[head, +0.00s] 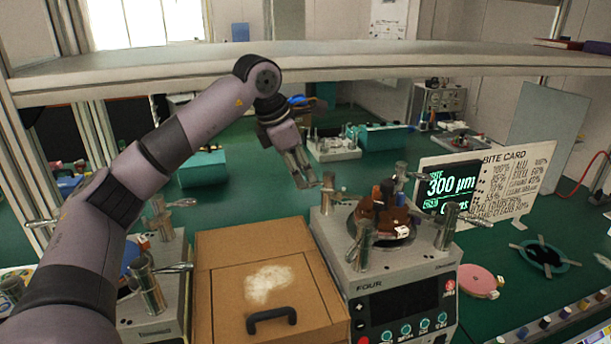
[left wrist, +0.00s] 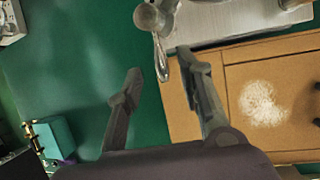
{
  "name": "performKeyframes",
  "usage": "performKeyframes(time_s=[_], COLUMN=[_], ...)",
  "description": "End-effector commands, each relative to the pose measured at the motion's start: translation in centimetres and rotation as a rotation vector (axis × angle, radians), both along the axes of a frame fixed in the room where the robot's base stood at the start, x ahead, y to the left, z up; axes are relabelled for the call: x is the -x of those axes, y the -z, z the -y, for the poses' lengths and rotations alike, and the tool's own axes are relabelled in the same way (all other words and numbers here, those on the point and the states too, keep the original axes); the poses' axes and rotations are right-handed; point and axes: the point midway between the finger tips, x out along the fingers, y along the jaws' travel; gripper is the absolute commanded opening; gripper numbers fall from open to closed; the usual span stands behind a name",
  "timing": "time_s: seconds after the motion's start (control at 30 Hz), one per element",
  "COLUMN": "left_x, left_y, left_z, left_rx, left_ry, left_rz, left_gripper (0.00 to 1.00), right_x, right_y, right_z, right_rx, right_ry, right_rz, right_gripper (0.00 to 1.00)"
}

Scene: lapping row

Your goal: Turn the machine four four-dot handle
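Machine four (head: 395,290) is a grey lapping machine labelled FOUR, with a dark display and a round plate on top. Several metal posts with lever handles stand around the plate. The back left handle (head: 328,188) is nearest my left gripper (head: 303,182), which points down just left of it. In the left wrist view, my left gripper (left wrist: 159,66) is open, and a metal lever (left wrist: 164,66) reaches down between the fingertips, nearer the right finger. I cannot tell whether they touch. Dot marks on the handles are too small to read. My right gripper is not in view.
A brown box (head: 225,268) with a black handle stands left of machine four, and another machine (head: 168,303) stands beyond it. A display reading 300 µm (head: 452,190) and a bite card (head: 512,180) stand behind right. A shelf (head: 400,62) crosses above the green bench.

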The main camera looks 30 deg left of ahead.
Motion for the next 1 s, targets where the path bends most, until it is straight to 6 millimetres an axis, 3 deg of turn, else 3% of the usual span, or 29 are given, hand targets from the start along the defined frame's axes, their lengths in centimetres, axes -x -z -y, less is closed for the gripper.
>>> performKeyframes(time_s=[0.23,0.6,1.0], left_x=[-1.2,-1.4,-1.4], left_y=[2.6,3.1,3.0], left_z=[0.3,0.4,0.4], left_rx=[-0.001,0.000,0.000], left_ry=[0.000,0.001,0.001], left_rz=[-0.001,0.002,0.002], left_gripper=[0.34,0.33,0.07], right_x=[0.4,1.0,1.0], right_y=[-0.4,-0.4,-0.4], right_z=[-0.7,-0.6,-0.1], right_rx=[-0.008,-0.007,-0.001], right_ry=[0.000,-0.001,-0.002], right_rz=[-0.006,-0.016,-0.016], right_gripper=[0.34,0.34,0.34])
